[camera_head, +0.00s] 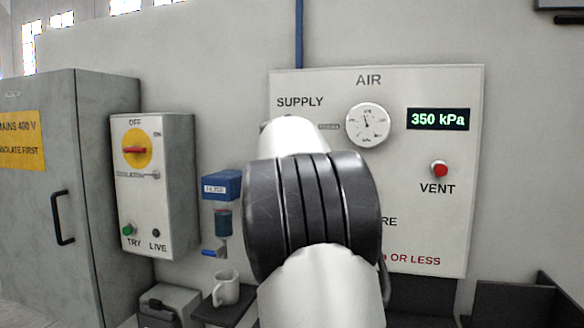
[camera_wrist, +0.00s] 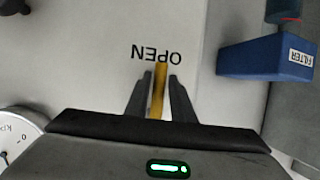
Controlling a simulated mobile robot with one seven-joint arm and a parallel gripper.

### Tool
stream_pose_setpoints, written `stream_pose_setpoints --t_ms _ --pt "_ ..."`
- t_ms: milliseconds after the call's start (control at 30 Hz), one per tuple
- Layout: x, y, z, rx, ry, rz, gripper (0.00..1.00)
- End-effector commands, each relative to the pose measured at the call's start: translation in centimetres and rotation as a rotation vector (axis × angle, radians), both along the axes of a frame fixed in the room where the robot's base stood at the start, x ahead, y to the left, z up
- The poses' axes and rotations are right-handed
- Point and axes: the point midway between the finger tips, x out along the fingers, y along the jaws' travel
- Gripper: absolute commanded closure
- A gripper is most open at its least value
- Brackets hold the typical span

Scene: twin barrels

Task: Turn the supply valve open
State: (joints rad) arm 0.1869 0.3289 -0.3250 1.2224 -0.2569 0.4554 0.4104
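In the wrist view, which looks upside down, a narrow yellow handle (camera_wrist: 159,88) stands out near the word OPEN on the pale panel. I take it for the supply valve's handle. My gripper (camera_wrist: 160,80) has one dark finger on each side of it, close together, and looks shut on it. The handle points almost straight at the lettering. In the head view my arm covers the valve and my gripper. Only the SUPPLY label on the air panel (camera_head: 420,225) shows above it.
The panel carries a gauge (camera_head: 368,125), a display reading 350 kPa (camera_head: 438,119) and a red vent button (camera_head: 439,169). Left of my arm are a blue filter (camera_head: 221,186), a white mug (camera_head: 226,288), an isolator box (camera_head: 150,185) and a grey cabinet (camera_head: 95,190).

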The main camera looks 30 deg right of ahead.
Motion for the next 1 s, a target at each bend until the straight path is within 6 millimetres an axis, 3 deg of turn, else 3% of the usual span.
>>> stream_pose_setpoints --t_ms 367,1000 --pt "-0.7 0.6 0.4 -0.002 0.000 0.002 0.78" --pt "-10.9 8.5 5.6 0.000 -0.002 0.003 0.78"
